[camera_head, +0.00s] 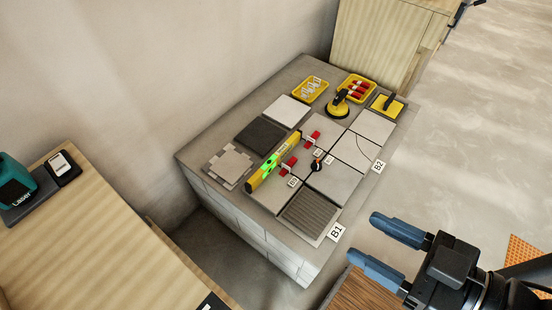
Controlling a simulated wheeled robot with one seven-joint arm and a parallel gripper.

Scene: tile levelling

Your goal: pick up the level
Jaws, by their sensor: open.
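The level (259,177) is a yellow bar with bright green parts. It lies diagonally across the tiles on the grey block (197,167), left of the red clips. My gripper (372,244) is at the lower right, with two blue fingers apart and nothing between them. It is well to the right of the level, beyond the block's edge, and does not touch it.
Red clips (289,165) and a black-and-orange piece (317,163) stand right beside the level. A yellow suction cup (338,106), yellow trays (356,87) and loose tiles (262,135) share the block. A wooden surface (348,290) lies below my gripper.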

